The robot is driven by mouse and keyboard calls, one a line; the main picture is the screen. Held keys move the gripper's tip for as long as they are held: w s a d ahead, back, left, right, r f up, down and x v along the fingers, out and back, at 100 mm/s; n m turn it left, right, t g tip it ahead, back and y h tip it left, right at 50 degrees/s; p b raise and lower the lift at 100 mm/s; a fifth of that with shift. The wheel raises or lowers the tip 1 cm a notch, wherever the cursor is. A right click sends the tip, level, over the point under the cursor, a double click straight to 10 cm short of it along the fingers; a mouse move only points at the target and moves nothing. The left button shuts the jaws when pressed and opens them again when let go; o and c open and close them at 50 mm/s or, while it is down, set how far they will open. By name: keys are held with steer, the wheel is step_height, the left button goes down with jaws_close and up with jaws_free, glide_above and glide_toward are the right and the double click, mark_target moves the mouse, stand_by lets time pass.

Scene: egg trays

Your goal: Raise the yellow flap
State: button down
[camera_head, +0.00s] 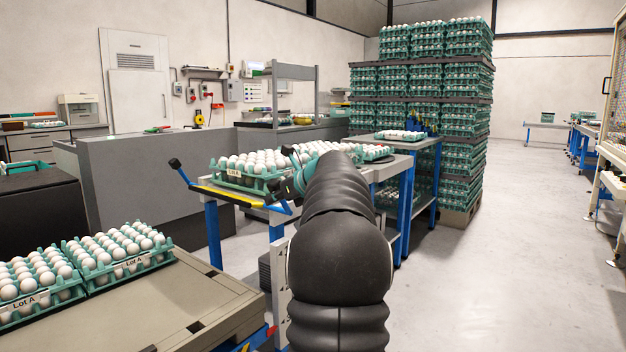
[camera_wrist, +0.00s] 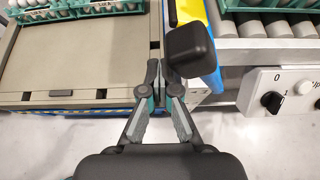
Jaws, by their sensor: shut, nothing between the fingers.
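The yellow flap (camera_head: 226,197) is a narrow strip at the near end of the middle egg conveyor in the head view. In the wrist view, part of the yellow flap (camera_wrist: 190,11) and a large black knob (camera_wrist: 195,51) show at the top centre. My gripper (camera_wrist: 163,78) is shut and empty, its fingertips just left of and below the knob. I cannot tell whether they touch it.
A beige machine top (camera_head: 190,296) with egg trays (camera_head: 118,253) marked Lot A stands at the lower left. A conveyor with rollers (camera_wrist: 258,27) and a panel with a black rotary switch (camera_wrist: 271,101) lie right of the knob. Floor on the right (camera_head: 500,260) is clear.

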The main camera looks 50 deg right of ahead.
steer(key=shift+d+p, duration=3.95)
steer(key=shift+d, duration=1)
steer(key=s+a+b, duration=0.1)
steer(key=s, duration=0.8)
steer(key=shift+s+a+r+b, duration=0.15)
steer(key=shift+r+b, duration=0.05)
steer(key=shift+b, duration=0.2)
